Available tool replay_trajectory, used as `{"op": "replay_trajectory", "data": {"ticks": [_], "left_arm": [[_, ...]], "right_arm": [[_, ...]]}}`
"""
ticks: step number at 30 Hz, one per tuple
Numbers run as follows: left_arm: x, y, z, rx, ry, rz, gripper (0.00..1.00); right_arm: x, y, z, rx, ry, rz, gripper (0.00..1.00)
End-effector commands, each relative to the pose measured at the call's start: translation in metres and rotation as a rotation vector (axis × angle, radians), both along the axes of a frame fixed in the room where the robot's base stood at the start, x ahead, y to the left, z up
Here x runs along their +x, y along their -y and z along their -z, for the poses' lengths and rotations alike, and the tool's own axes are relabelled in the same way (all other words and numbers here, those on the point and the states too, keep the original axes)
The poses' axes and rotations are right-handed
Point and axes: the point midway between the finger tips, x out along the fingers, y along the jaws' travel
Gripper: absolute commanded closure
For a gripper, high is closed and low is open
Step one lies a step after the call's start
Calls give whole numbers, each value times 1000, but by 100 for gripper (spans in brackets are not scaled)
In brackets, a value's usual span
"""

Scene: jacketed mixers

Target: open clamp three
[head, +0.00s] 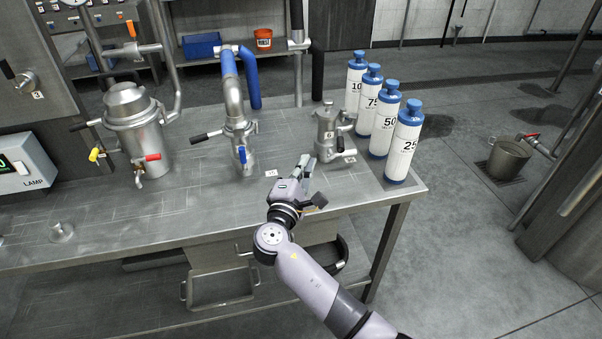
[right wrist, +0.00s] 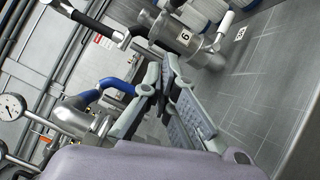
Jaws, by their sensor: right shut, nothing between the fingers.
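A tag reading 3 (head: 38,95) is on the grey cabinet wall at the far left of the head view. Just above it is a metal clamp fitting (head: 26,82) with a black-knobbed handle, partly cut off by the picture's left edge. The handle's exact position is hard to tell. My right gripper (head: 306,162) is shut and empty above the steel table, far to the right of that clamp. In the right wrist view its fingers (right wrist: 165,72) come together, near a steel vessel marked 6 (right wrist: 185,37). My left gripper is not in view.
On the steel table (head: 200,185) stand a lidded vessel (head: 140,130), a pipe with a black handle (head: 238,130), the small vessel marked 6 (head: 329,130) and several numbered white bottles (head: 403,145). A lamp box (head: 22,165) is at left. The table's front left is mostly clear.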

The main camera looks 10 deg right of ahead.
Motion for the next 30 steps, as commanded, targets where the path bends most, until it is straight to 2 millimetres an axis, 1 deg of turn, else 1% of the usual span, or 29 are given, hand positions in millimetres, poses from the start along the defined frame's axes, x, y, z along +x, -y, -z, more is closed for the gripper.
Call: {"op": "replay_trajectory", "data": {"ticks": [1, 5, 6, 9, 14, 30], "left_arm": [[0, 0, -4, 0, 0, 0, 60], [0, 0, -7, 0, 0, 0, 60], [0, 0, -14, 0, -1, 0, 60], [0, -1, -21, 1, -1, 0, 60], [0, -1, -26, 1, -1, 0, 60], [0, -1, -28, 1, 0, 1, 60]], "right_arm": [[11, 6, -4, -2, 0, 2, 100], [33, 19, -5, -1, 0, 2, 100], [31, 26, -8, 0, -2, 2, 100], [25, 40, -13, 0, -2, -1, 100], [22, 52, -14, 2, -3, 0, 100], [19, 57, -15, 2, -2, -13, 100]]}}
